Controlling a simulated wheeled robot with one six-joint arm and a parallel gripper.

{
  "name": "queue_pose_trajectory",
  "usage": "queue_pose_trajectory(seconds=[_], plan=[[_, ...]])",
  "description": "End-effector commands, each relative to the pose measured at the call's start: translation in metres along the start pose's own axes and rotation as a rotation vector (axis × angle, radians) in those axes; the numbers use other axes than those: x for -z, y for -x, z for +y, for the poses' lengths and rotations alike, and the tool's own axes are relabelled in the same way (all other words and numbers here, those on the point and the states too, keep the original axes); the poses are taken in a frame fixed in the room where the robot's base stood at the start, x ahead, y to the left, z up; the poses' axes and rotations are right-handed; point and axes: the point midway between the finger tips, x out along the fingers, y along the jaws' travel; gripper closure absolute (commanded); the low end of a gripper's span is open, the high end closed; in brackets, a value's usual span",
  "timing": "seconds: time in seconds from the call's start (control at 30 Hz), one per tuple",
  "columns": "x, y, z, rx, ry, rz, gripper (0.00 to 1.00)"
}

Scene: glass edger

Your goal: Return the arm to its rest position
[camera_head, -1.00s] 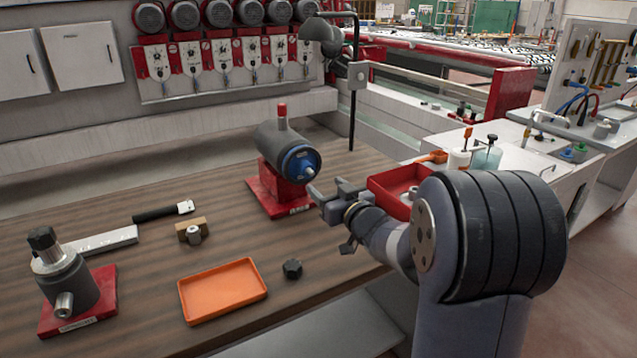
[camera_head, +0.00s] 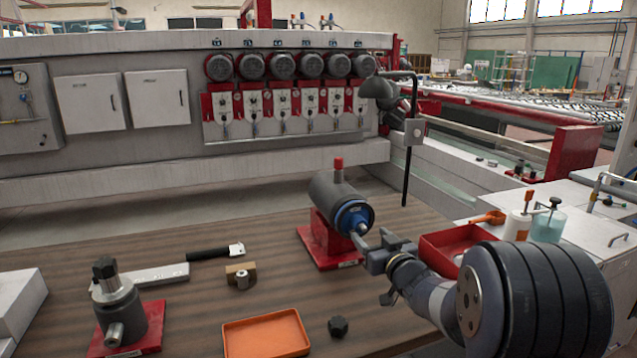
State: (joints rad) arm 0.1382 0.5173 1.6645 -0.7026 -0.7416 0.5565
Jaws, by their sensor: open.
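My gripper (camera_head: 371,246) is open, with nothing seen between its fingers. It is held above the right part of the wooden bench (camera_head: 200,300), just in front of the grey cylindrical motor unit (camera_head: 337,198) with a blue end on a red stand (camera_head: 322,243). Its fingertips overlap the lower edge of the blue end in the picture; I cannot tell whether they touch. My arm reaches in from the lower right, bent at a large dark joint, and hides part of the bench's right end.
A red tray (camera_head: 437,252) lies behind my wrist. A lamp (camera_head: 381,88) stands behind.

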Motion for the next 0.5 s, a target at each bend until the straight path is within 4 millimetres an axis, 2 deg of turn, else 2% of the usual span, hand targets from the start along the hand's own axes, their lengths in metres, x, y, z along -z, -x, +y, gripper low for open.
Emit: queue_pose_trajectory(seconds=[0.1, 0.3, 0.37, 0.5], plan=[[0.001, -0.023, -0.001, 0.002, 0.000, 0.000, 0.41], [0.000, -0.050, 0.000, 0.001, 0.000, -0.001, 0.41], [0.000, -0.055, 0.000, 0.001, -0.001, -0.001, 0.41], [0.000, -0.045, 0.001, -0.001, 0.000, 0.000, 0.41]])
